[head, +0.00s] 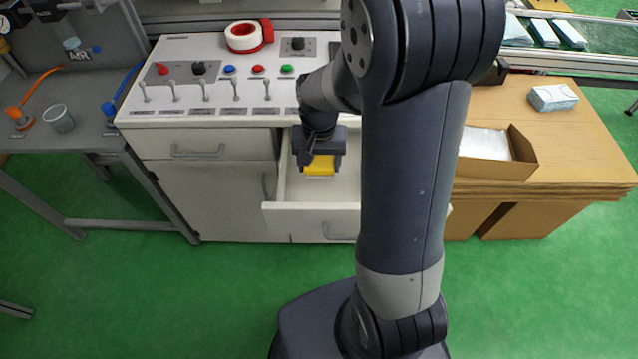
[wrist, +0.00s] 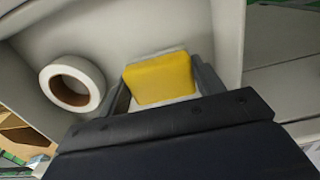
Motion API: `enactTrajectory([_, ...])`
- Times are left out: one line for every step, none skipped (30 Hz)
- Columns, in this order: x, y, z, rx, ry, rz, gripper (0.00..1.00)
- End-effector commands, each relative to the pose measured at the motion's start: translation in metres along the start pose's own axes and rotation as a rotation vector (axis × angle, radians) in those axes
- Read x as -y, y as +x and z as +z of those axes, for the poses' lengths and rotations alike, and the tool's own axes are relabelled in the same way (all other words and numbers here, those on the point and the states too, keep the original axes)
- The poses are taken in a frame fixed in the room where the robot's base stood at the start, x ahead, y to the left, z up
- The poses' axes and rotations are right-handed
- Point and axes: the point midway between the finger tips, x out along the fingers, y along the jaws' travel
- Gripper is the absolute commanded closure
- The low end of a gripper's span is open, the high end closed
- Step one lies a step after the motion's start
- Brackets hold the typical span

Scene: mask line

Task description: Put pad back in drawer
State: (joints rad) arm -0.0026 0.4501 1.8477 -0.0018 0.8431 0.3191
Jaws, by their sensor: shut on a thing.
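The pad (head: 320,167) is a yellow block, and my gripper (head: 319,163) is shut on it, over the open drawer (head: 310,219) in the head view. In the wrist view the yellow pad (wrist: 161,78) sits between the two fingers, with a pale edge showing along its top and bottom. The drawer's inside (wrist: 120,30) lies behind it. I cannot tell whether the pad touches the drawer floor. My arm hides the drawer's right part in the head view.
A white tape roll (wrist: 72,84) with a brown core lies in the drawer, left of the pad in the wrist view. The control panel (head: 220,110) with levers and buttons is above the drawer. A red-and-white tape roll (head: 243,37) sits on it. An open cardboard box (head: 522,152) stands right.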

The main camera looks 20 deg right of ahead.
Motion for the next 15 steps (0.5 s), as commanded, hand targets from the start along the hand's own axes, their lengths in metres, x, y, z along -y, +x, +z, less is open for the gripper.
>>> enactTrajectory([0.000,0.012,0.001,0.004,0.000,0.001,0.55])
enactTrajectory([0.000,0.016,0.000,0.003,0.000,0.001,0.55])
enactTrajectory([0.000,0.021,0.000,0.002,-0.001,0.001,0.55])
enactTrajectory([0.000,0.023,0.000,0.001,-0.001,0.000,0.55])
enactTrajectory([0.000,0.025,0.000,0.000,-0.001,0.000,0.55])
enactTrajectory([0.000,0.028,0.000,0.000,-0.001,0.000,0.55])
enactTrajectory([0.000,0.030,0.000,0.000,-0.001,0.000,0.55])
enactTrajectory([0.000,0.032,0.000,0.001,-0.001,0.000,0.55])
enactTrajectory([0.000,0.036,0.000,0.001,-0.001,0.000,0.55])
enactTrajectory([0.000,0.039,0.000,0.001,-0.001,0.000,0.55])
enactTrajectory([0.000,0.044,0.001,0.002,-0.001,0.001,0.55])
enactTrajectory([0.000,0.050,0.001,0.003,-0.001,0.001,0.55])
enactTrajectory([0.000,0.055,0.000,0.002,-0.001,0.001,0.55])
enactTrajectory([0.000,0.059,0.001,0.003,-0.001,0.001,0.55])
enactTrajectory([0.000,0.064,0.000,0.002,-0.001,0.001,0.55])
